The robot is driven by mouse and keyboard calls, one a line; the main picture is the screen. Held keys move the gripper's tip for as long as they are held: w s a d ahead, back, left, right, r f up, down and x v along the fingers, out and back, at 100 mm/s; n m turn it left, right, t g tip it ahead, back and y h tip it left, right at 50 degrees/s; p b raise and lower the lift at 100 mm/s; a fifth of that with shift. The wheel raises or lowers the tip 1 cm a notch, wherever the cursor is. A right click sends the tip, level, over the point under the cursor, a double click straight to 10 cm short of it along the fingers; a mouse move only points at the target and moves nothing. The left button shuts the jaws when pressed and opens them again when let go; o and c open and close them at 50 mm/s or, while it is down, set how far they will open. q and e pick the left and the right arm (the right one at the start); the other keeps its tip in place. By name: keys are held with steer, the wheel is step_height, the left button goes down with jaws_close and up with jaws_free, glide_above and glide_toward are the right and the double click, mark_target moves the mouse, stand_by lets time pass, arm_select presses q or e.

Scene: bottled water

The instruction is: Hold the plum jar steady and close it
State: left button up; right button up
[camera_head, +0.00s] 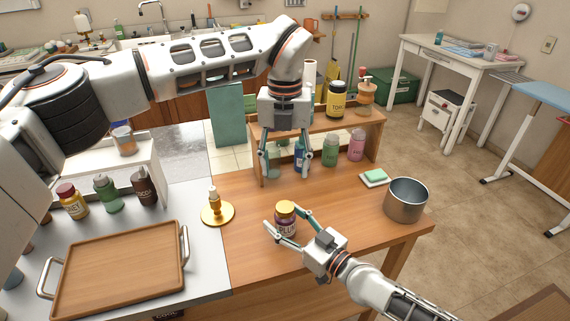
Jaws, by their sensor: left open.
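The plum jar (286,229) stands upright on the wooden table. It has a dark body with a "PLUM" label, and a gold lid (285,206) sits on its mouth. I cannot tell how tightly the lid is on. My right gripper (284,217) reaches in from the lower right with its fingers on either side of the jar, closed around it. The front finger hides part of the lower body. My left gripper (286,173) points down above the table, behind and higher than the jar. Its fingers are spread and empty.
A blue bottle (299,157), green bottle (330,151) and pink bottle (357,145) stand by the wooden shelf (368,127) behind. A metal pot (406,201) and soap dish (374,180) are to the right. A wooden tray (118,270) lies left.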

steer(key=v, duration=1.2)
steer(key=shift+s, duration=0.1)
